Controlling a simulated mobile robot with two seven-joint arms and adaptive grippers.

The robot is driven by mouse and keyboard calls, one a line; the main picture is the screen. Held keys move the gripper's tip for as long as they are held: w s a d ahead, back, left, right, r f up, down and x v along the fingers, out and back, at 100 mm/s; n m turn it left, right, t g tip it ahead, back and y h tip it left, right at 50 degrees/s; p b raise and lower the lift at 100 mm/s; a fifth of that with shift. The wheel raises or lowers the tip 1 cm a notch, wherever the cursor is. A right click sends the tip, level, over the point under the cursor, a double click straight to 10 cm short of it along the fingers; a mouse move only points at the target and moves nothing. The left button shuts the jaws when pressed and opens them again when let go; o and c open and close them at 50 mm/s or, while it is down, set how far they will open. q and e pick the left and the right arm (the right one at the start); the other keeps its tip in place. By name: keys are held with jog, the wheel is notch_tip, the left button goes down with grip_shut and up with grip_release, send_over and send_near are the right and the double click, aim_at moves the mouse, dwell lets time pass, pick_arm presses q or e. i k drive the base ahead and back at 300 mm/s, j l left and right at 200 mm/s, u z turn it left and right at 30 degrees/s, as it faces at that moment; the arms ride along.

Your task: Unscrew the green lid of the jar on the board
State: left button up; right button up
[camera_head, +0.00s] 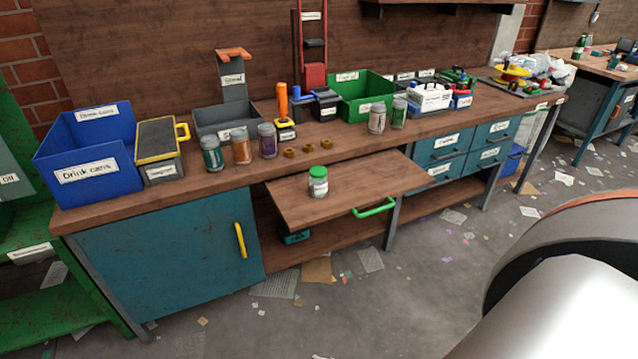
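A small jar (318,187) with a whitish label stands upright on a pulled-out wooden board (372,180) at the front of the workbench. Its green lid (318,171) sits on top of the jar. The board has a green handle (375,207) on its front edge. Neither of my grippers is in view, and nothing touches the jar.
Behind the board, several other jars (241,147) and small brass-coloured rings (308,148) stand on the workbench. A blue bin (95,172) is at the left and a green bin (352,92) at the back. Papers litter the floor. My own pale arm part fills the lower right.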

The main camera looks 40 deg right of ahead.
aim_at(318, 187)
jog(key=k+l, duration=0.1)
jog(key=l, duration=0.3)
jog(key=k+l+u, duration=0.1)
jog(key=l, duration=0.25)
jog(key=k+l, duration=0.1)
jog(key=l, duration=0.3)
jog(key=k+l+u, duration=0.1)
jog(key=l, duration=0.25)
jog(key=k+l+u, duration=0.1)
jog(key=l, duration=0.3)
